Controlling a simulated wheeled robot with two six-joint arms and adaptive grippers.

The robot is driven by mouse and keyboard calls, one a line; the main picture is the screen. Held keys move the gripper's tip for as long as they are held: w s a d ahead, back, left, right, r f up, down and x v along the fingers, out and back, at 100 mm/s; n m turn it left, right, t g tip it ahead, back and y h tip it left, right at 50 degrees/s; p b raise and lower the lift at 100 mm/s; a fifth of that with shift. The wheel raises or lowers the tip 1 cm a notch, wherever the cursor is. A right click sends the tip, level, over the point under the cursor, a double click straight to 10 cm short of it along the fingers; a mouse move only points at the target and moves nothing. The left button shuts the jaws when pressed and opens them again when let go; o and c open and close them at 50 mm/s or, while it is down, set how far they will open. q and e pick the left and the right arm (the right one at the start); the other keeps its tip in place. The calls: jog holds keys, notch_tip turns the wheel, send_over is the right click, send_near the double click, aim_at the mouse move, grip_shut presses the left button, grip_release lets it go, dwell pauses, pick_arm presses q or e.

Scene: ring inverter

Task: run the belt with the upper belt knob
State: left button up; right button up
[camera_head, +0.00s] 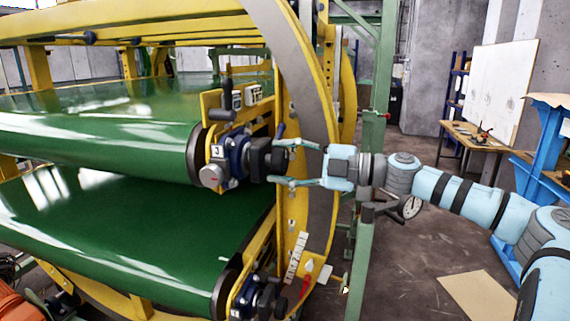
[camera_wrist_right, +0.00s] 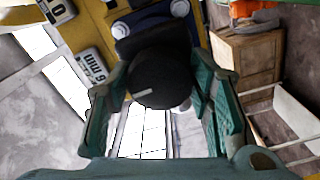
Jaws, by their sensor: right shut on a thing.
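The upper belt knob (camera_head: 262,160) is a black round knob on a dark blue gear unit (camera_head: 235,155) at the end of the upper green belt (camera_head: 110,130). In the right wrist view the knob (camera_wrist_right: 161,78) shows its dark round face with a small light mark. My right gripper (camera_head: 281,161) reaches it from the right, level, with one finger above and one below. The gripper's teal fingers (camera_wrist_right: 165,95) are shut on the knob's sides. Their exact contact is partly hidden. My left gripper is not in view.
A large yellow and grey ring frame (camera_head: 316,110) stands close around my right gripper. A lower green belt (camera_head: 130,240) ends at another blue unit with a black knob (camera_head: 268,297). A wooden table (camera_head: 470,137) and a blue stand (camera_head: 552,150) are at right.

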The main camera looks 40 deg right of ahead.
jog(key=m+b, duration=0.1)
jog(key=m, duration=0.5)
jog(key=shift+f+m+b, duration=0.15)
jog(key=shift+m+b, duration=0.15)
jog(key=m+b, duration=0.1)
jog(key=m, duration=0.5)
jog(key=m+b, duration=0.1)
jog(key=m, duration=0.5)
jog(key=shift+s+a+m, duration=0.1)
jog(key=shift+m, duration=0.2)
jog(key=m+b, duration=0.1)
jog(key=m, duration=0.4)
jog(key=shift+m, duration=0.3)
jog(key=o, duration=1.2)
jog(key=shift+c, duration=0.2)
